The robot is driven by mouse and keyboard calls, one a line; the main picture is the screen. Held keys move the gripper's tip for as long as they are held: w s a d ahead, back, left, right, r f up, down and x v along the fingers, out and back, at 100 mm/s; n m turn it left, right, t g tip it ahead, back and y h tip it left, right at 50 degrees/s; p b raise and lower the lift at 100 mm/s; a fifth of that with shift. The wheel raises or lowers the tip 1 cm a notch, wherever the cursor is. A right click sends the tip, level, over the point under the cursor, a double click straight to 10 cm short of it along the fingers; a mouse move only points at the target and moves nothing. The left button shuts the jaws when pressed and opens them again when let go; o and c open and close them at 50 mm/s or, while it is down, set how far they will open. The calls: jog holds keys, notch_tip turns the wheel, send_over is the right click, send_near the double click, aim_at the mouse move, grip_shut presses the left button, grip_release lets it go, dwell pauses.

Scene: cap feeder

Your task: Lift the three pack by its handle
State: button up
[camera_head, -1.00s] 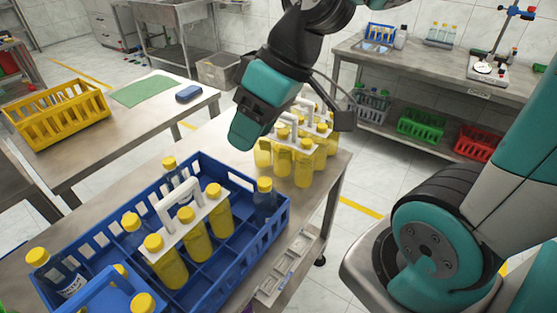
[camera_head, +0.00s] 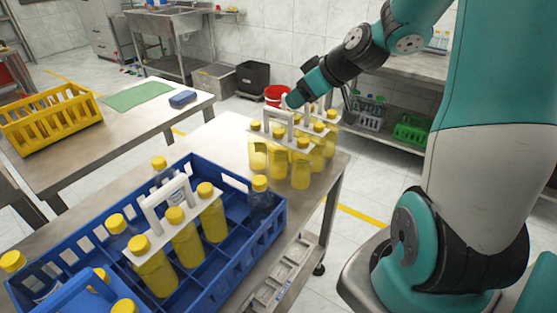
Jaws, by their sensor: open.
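A three pack (camera_head: 183,237) of yellow-capped bottles with yellow liquid stands in the blue crate (camera_head: 245,247), its white handle (camera_head: 152,207) upright on top. Another three pack (camera_head: 301,172) with a white handle (camera_head: 270,114) stands at the far right corner of the steel table. A similar pack (camera_head: 332,138) stands close behind it, partly hidden. My gripper (camera_head: 293,101) is at the arm's lower end, above and behind the corner packs in the picture. Its jaws are open; the fingertips are hard to make out. Contact with a handle cannot be told.
A bare strip of the steel table (camera_head: 214,142) lies beside the corner packs. A second table carries a yellow crate (camera_head: 52,122), a green mat (camera_head: 136,96) and a blue sponge (camera_head: 183,98).

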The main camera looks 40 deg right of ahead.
aim_at(279, 110)
jog(key=p+x, duration=0.1)
jog(key=x, duration=0.8)
jog(key=shift+c, duration=0.5)
jog(key=shift+w+r, duration=0.1)
grip_shut()
